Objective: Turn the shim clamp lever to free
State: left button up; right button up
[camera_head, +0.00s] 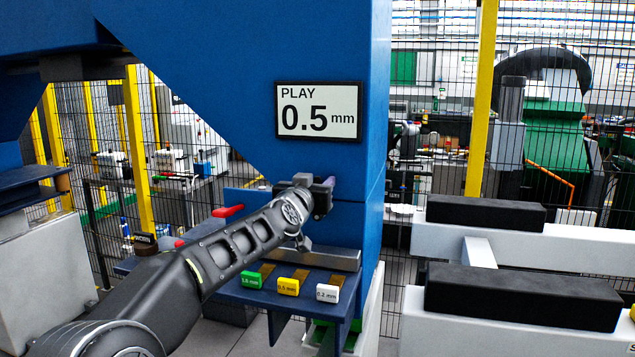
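My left arm comes in from the lower left. Its gripper (322,190) is at the face of the blue machine column, below the display. A small purplish piece (329,183) shows at the fingers, but I cannot tell whether they are closed on it. A red handle (228,210) sticks out left of my forearm, and another red piece (180,243) shows lower down. I cannot tell which part is the shim clamp lever; the gripper and forearm hide part of this area. My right gripper is not in view.
A display (318,111) on the blue column (230,70) reads PLAY 0.5 mm. Green (251,280), yellow (288,287) and white (327,293) tagged shims sit on a blue shelf below the gripper. White beams with black pads (520,295) stand at the right.

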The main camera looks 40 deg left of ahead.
pick_arm(q)
grip_shut()
dwell(0.3)
dwell(1.1)
